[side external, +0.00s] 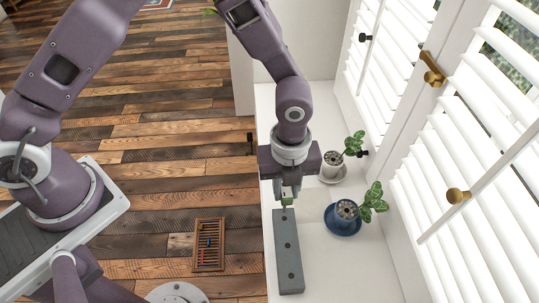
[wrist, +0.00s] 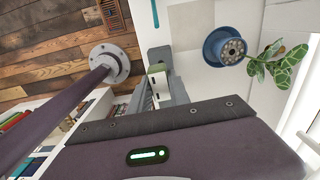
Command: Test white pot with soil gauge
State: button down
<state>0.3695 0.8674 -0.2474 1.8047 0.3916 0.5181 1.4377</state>
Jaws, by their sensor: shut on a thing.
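My gripper (side external: 287,196) is shut on a small green soil gauge (side external: 288,202), just above the far end of a long grey block with dark holes (side external: 288,262). The gauge's pale green body (wrist: 157,76) shows between the fingers (wrist: 166,88) in the wrist view. Its lower end is hidden, so I cannot tell whether it touches the block. The white pot (side external: 328,170) stands on a pale saucer to the right of my gripper, with a leafy plant in it. I cannot make it out in the wrist view.
A second potted plant stands on a blue saucer (side external: 342,229), nearer the camera; this saucer (wrist: 212,56) also shows in the wrist view. White shutters (side external: 470,150) with brass knobs line the right side. The white sill (side external: 355,275) is clear at the front right.

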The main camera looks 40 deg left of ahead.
jog(key=shift+s+d+f, duration=0.1)
jog(key=shift+d+f, duration=0.15)
jog(key=shift+f, duration=3)
jog(key=c, duration=1.1)
grip_release()
jog(key=shift+c, duration=0.2)
